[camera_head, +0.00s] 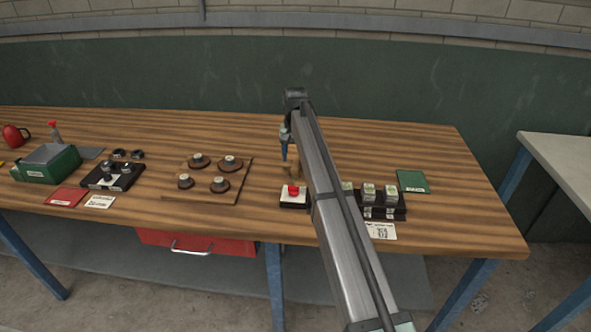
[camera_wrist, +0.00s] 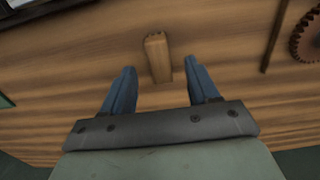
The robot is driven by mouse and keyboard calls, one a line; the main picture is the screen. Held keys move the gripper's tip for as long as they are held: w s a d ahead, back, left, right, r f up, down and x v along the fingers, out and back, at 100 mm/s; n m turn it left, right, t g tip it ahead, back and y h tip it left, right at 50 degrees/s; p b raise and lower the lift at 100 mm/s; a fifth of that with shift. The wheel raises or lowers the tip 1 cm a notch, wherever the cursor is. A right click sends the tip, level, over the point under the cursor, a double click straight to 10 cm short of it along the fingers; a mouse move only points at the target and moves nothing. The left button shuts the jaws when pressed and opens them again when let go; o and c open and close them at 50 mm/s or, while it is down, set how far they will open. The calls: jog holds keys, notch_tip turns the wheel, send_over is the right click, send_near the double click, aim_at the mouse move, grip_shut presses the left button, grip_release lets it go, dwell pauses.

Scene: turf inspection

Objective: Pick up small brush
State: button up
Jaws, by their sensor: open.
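The small brush (camera_wrist: 157,57) is a light wooden block with a jagged end in the wrist view, on the wooden bench top. My gripper (camera_wrist: 163,73) has its two blue fingers spread, one on each side of the brush's near end, with gaps between. In the head view my gripper (camera_head: 285,150) points down over the bench. The brush (camera_head: 297,169) shows there as a small tan shape beside and below the fingers, partly hidden by my arm. I cannot tell the exact height of the fingertips above the wood.
A red button on a box (camera_head: 293,194) stands just in front of the brush. A board with several brown discs (camera_head: 166,197) lies to the left. A black rack with small blocks (camera_head: 390,209) and a green card (camera_head: 413,181) are right of my arm. The bench behind is clear.

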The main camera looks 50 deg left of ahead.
aim_at(296, 164)
jog(key=shift+w+a+f, duration=0.1)
jog(key=shift+w+f, duration=0.05)
jog(key=shift+f, duration=1.1)
jog(key=shift+w+f, duration=0.1)
jog(key=shift+f, duration=1.15)
jog(key=c, duration=1.1)
jog(key=shift+o, duration=0.2)
jog(key=shift+r, duration=0.15)
notch_tip(296, 164, up, 10)
jog(key=shift+f, duration=0.1)
